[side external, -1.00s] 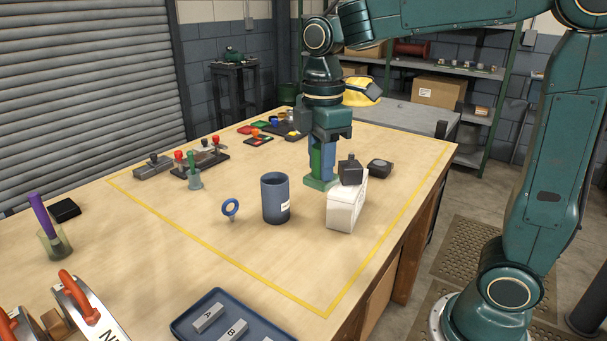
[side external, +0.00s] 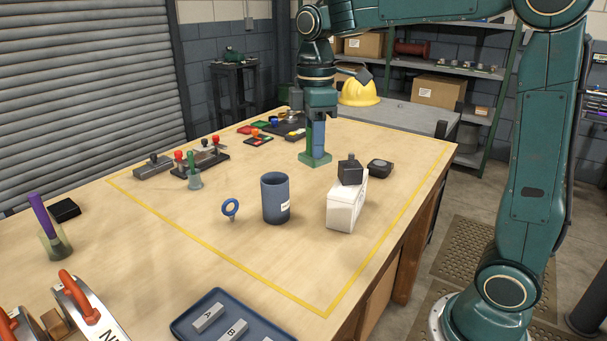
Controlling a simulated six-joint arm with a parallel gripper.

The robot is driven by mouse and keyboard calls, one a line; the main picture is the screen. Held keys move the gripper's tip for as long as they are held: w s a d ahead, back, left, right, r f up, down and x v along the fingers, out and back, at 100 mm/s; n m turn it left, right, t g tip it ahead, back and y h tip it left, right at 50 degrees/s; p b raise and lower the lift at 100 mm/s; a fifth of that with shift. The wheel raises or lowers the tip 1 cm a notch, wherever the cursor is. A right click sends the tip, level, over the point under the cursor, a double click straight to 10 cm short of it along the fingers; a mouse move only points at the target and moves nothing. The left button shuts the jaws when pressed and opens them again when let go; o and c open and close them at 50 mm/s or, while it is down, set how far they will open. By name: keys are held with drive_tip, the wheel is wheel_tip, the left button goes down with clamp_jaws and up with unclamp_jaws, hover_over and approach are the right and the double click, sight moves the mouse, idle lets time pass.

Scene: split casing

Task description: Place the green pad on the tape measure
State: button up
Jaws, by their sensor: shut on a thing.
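The green pad (side external: 315,159) is a flat green piece under my gripper (side external: 317,140), toward the back of the table. My gripper points straight down and is shut on the pad's upright part, mostly hidden by the fingers. I cannot tell whether the pad touches the table or hangs just above it. A dark, rounded thing with a grey face, which looks like the tape measure (side external: 380,167), lies flat to the right of the pad, apart from it.
A white box (side external: 344,208) with a dark block (side external: 350,170) on top stands in front of the tape measure. Coloured pieces lie behind left. The table between pad and cup is clear.

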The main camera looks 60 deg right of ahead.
drive_tip(key=w+d+r+m, duration=0.2)
drive_tip(key=w+d+m, duration=0.25)
drive_tip(key=d, duration=0.35)
drive_tip(key=m, duration=1.1)
hover_over(377, 166)
drive_tip(key=shift+a+r+n, duration=0.1)
drive_tip(key=shift+r+n, duration=0.05)
drive_tip(key=shift+n, duration=0.1)
wheel_tip(377, 166, down, 16)
drive_tip(key=shift+r, duration=0.15)
drive_tip(key=shift+f, duration=2.15)
